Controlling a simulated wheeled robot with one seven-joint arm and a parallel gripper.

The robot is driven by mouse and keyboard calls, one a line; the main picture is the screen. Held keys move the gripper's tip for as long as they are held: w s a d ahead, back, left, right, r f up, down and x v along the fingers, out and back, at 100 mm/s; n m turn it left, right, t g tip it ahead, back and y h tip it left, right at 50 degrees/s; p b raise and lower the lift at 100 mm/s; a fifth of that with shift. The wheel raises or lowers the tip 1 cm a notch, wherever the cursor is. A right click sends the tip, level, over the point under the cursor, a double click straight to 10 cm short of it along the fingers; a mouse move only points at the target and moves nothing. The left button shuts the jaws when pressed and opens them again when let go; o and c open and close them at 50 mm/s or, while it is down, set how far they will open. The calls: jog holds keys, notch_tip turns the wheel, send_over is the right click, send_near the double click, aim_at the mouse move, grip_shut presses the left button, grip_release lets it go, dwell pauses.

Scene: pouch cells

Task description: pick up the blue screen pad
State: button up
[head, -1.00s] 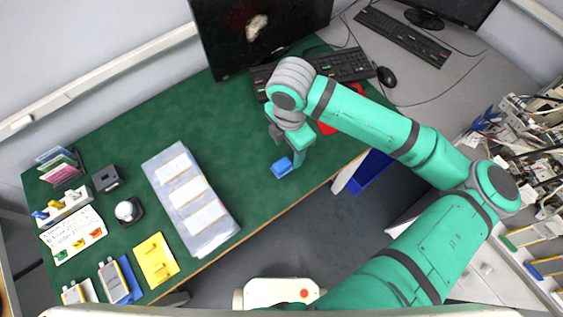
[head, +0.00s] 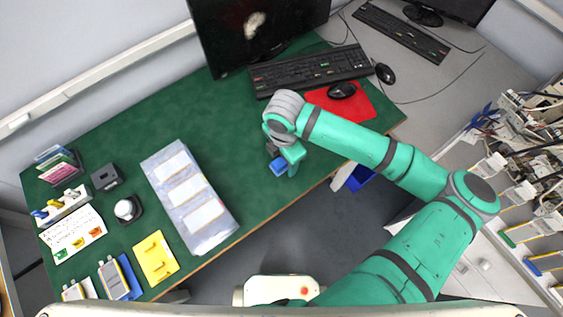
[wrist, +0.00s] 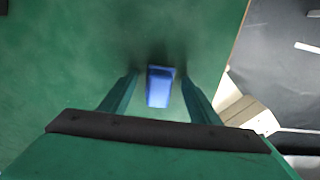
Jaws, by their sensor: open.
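The blue screen pad (head: 279,166) is a small blue block on the green table, near its front edge. In the wrist view the blue screen pad (wrist: 160,87) lies between the two fingers, with dark green table showing on both sides of it. My gripper (head: 285,164) is low over the pad, and its finger partly covers it in the head view. In the wrist view my gripper (wrist: 160,84) is open, with a finger on each side of the pad. I cannot tell whether the fingertips reach down to the table.
A red mat (head: 359,101) with a mouse lies at the right of the green table (head: 110,150). A keyboard (head: 310,70) is behind. Left are a document pouch (head: 219,232), a yellow plate (head: 155,258) and small racks. The table around the pad is clear.

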jog(key=c, duration=1.1)
jog(key=shift+c, duration=0.2)
jog(key=shift+r, duration=0.15)
